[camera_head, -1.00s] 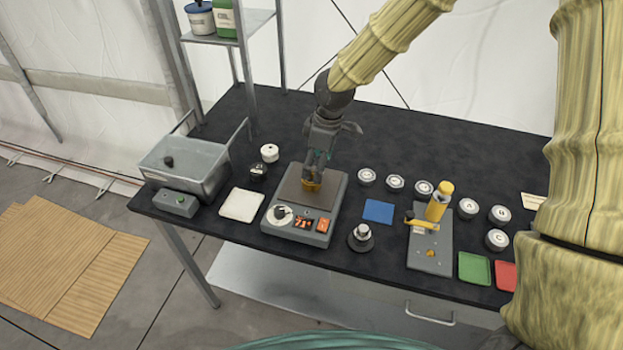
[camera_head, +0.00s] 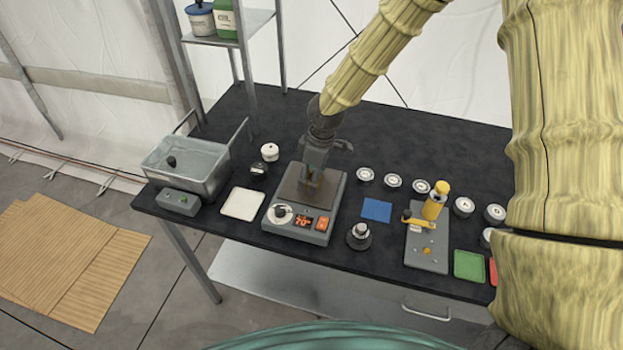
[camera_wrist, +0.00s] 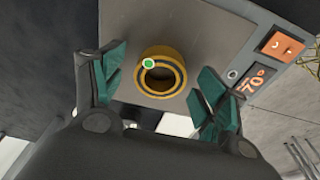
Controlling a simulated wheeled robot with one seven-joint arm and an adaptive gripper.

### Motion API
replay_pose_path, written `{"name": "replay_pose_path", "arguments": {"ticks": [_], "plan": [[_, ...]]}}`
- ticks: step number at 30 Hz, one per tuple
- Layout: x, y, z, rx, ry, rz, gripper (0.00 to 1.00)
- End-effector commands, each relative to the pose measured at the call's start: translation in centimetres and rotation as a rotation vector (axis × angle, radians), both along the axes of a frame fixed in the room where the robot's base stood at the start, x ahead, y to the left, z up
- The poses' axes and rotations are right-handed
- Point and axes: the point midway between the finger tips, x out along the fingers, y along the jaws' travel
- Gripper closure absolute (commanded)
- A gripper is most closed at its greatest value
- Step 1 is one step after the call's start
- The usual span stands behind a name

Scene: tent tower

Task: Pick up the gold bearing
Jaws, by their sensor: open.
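The gold bearing (camera_wrist: 168,54) is a thick ring with a dark inner band and a green dot on its rim. It lies on the metal plate of the heater (camera_wrist: 125,22). My gripper (camera_wrist: 160,78) is open, with one teal finger on each side of the bearing and a visible gap to it. In the head view my gripper (camera_head: 315,178) is low over the plate of the heater (camera_head: 295,231), and its fingers mostly hide the bearing there.
The heater's display (camera_wrist: 256,80) reads 70°. A white pad (camera_head: 242,204) and a metal basin (camera_head: 186,163) stand left. A small dark stand (camera_head: 359,238), a blue pad (camera_head: 377,210) and a grey fixture (camera_head: 428,250) are right, with several round weights behind.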

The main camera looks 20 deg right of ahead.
Motion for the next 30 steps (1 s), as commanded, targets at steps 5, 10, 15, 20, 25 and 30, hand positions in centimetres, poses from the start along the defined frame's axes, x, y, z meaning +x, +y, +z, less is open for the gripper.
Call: {"name": "replay_pose_path", "arguments": {"ticks": [5, 10, 15, 20, 25, 30], "plan": [[0.0, 0.0, 0.0, 0.000, 0.000, 0.000, 0.41], [0.0, 0.0, 0.0, 0.000, 0.000, 0.000, 0.72], [0.0, 0.0, 0.0, 0.000, 0.000, 0.000, 0.79], [0.0, 0.0, 0.1, 0.000, 0.000, 0.000, 0.79], [0.1, 0.0, 0.7, 0.001, -0.002, 0.000, 0.79], [0.2, 0.0, 2.4, 0.002, -0.005, -0.001, 0.79]]}}
